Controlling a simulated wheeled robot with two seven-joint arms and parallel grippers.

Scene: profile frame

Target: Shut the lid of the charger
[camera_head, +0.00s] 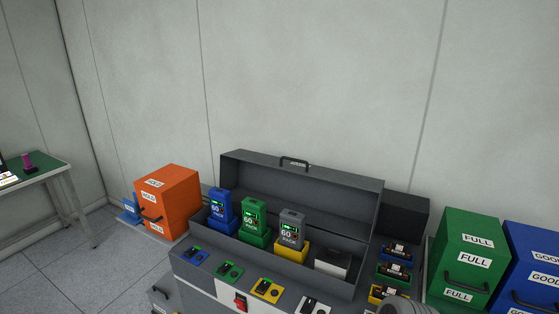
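The charger (268,277) is a long dark grey case in the middle of the view. Its lid (330,192) stands open at the back, with a black handle (294,163) at its upper edge. Inside stand a blue pack (220,205), a green pack (253,215) and a grey pack (290,232) on a yellow dock (291,251). A dock with a white front (331,265) at the right end holds no pack. The packs' displays read 60. Neither of my grippers is in view. A rounded grey part at the bottom right edge may be my arm.
An orange HOLD box (167,203) stands left of the charger. Right of it are small coloured docks (393,270), a black box (405,216), a green FULL box (468,258) and a blue GOOD box (535,262). A green-topped table (45,168) stands far left. A wall is behind.

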